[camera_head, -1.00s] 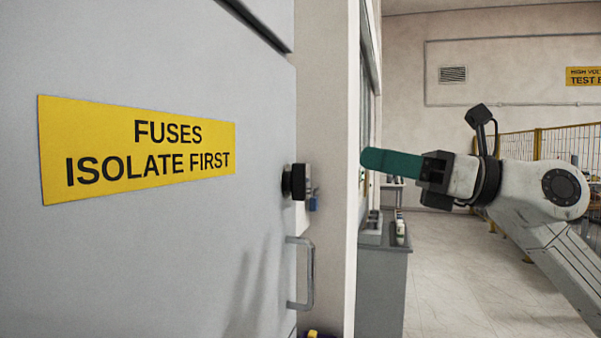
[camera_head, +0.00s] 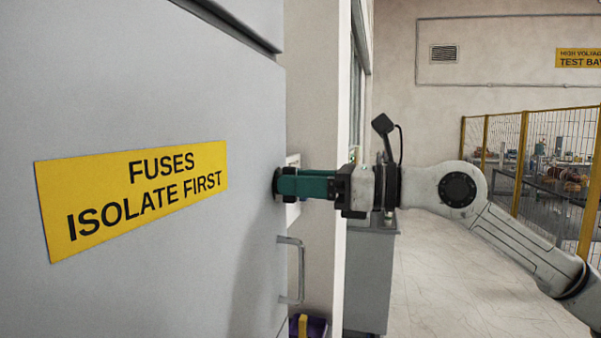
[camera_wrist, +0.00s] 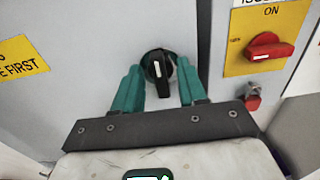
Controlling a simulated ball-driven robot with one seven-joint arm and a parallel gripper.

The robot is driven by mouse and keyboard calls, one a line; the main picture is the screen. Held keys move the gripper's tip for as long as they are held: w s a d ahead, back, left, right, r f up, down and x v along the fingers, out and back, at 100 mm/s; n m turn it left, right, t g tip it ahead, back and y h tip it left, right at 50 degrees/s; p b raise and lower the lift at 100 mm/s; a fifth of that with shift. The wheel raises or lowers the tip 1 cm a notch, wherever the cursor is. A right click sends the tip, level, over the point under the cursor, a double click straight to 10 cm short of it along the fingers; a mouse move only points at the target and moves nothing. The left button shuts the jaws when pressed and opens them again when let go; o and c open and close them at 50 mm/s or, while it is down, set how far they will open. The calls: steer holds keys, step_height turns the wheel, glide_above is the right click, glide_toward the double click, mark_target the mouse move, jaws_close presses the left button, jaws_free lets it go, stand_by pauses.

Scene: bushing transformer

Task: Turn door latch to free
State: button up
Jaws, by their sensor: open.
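The door latch (camera_wrist: 158,72) is a round black knob with a white mark on its handle, on the grey cabinet door (camera_head: 150,110). In the wrist view its handle points roughly down toward me. My gripper (camera_wrist: 160,85) has green fingers, open, one on each side of the latch, with a visible gap to the handle. In the head view my gripper (camera_head: 280,183) reaches the latch from the right, and its fingers hide most of the knob.
A yellow "FUSES ISOLATE FIRST" sign (camera_head: 135,195) is on the door, and a metal pull handle (camera_head: 297,270) sits below the latch. A red rotary switch (camera_wrist: 268,52) on a yellow plate marked ON is to the right, above a small red padlock-like part (camera_wrist: 252,98).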

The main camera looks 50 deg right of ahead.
steer(key=shift+w, duration=0.15)
steer(key=c, duration=0.8)
steer(key=shift+o, duration=0.2)
